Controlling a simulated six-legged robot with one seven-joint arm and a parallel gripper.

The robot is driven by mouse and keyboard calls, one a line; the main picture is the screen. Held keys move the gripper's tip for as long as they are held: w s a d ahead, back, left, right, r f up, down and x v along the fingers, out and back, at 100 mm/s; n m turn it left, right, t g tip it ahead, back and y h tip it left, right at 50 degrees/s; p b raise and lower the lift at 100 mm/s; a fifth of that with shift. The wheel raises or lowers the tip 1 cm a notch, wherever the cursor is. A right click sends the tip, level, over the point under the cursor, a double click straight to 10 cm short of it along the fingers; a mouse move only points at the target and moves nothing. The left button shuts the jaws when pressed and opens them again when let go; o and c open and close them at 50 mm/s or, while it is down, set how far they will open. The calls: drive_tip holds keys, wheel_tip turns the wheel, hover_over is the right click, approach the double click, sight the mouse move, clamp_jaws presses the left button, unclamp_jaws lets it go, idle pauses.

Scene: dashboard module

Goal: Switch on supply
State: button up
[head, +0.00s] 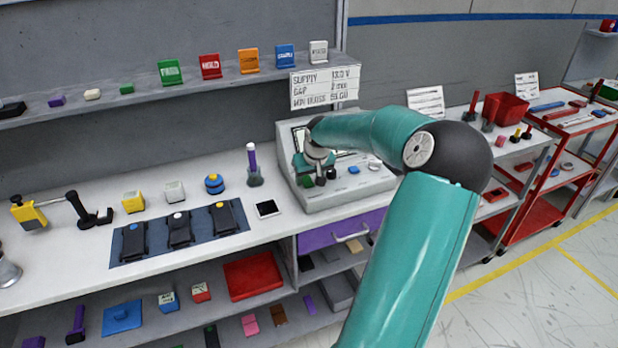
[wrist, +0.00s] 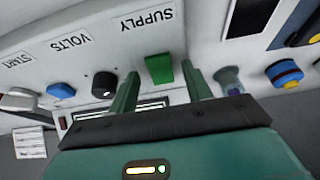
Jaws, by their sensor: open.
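The grey supply unit (head: 350,197) stands on the white bench with a sloped front panel; it also fills the top of the wrist view (wrist: 100,50). Its green switch (wrist: 160,68) sits beside the SUPPLY label (wrist: 147,20) and shows small in the head view (head: 306,182). My gripper (wrist: 162,78) is open, with its two green fingers apart and the green switch between and just beyond their tips. I cannot tell whether either finger touches it. In the head view my gripper (head: 314,168) is over the panel's left part, partly hidden by my wrist.
A black knob (wrist: 104,85) and a blue button (wrist: 61,90) lie beside the switch. A purple-topped tool in a holder (head: 254,170) stands left of the unit. A spec sign (head: 325,87) hangs above it. Black devices lie on a blue mat (head: 155,252).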

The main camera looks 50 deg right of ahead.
drive_tip(key=shift+w+f, duration=0.1)
drive_tip(key=shift+f, duration=0.05)
drive_tip(key=shift+c, duration=0.4)
drive_tip(key=c, duration=0.9)
drive_tip(key=shift+w, duration=0.1)
drive_tip(key=shift+w+d+g+y, duration=0.15)
drive_tip(key=shift+g+y, duration=0.25)
drive_tip(key=shift+g, duration=0.3)
drive_tip(key=shift+w+d+g+y, duration=0.15)
drive_tip(key=shift+g+y, duration=0.25)
drive_tip(key=shift+g, duration=0.3)
drive_tip(key=shift+d+g+y, duration=0.1)
drive_tip(key=shift+g+y, duration=0.2)
drive_tip(key=shift+g, duration=0.2)
